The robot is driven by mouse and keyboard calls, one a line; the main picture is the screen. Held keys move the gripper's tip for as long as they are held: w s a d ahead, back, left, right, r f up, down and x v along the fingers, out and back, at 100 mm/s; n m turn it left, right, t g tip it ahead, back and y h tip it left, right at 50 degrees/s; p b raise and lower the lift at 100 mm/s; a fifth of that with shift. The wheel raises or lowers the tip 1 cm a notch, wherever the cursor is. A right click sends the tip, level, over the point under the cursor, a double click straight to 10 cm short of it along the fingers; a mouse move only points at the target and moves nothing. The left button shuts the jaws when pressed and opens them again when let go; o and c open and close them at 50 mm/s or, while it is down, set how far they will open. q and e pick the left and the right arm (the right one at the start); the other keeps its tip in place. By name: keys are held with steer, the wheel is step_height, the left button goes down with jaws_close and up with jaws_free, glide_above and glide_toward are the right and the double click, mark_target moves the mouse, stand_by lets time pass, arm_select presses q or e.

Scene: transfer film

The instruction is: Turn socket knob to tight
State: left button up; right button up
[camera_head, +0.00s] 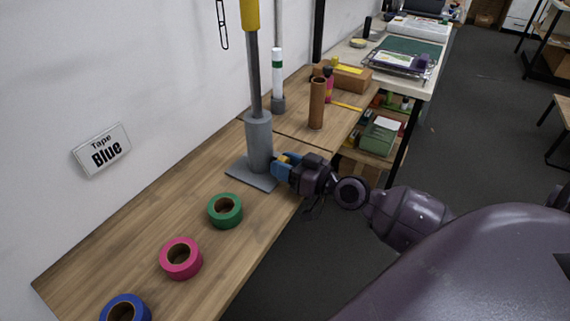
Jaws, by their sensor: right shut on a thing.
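A grey socket (258,145) on a flat square base (251,174) stands upright on the wooden table. A dark grey pole (254,75) rises out of it, yellow at the top. My right gripper (280,165) comes in from the right at the socket's right side, low near the base. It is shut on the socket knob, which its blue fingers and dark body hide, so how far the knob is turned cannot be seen. My left gripper is not in view.
Green (225,210), pink (181,258) and blue (125,309) tape rolls lie along the table's near part. A brown cylinder (317,103) and a white tube (277,75) stand behind. A "Tape Blue" sign (102,150) is on the wall. Floor (290,280) is open at right.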

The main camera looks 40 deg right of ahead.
steer(key=o, duration=0.9)
steer(key=shift+s+d+f, duration=0.15)
steer(key=shift+s+d, duration=0.1)
steer(key=shift+s, duration=0.25)
steer(key=b+v, duration=0.3)
steer(key=v, duration=0.6)
steer(key=shift+s+d, duration=0.1)
steer(key=shift+s, duration=0.25)
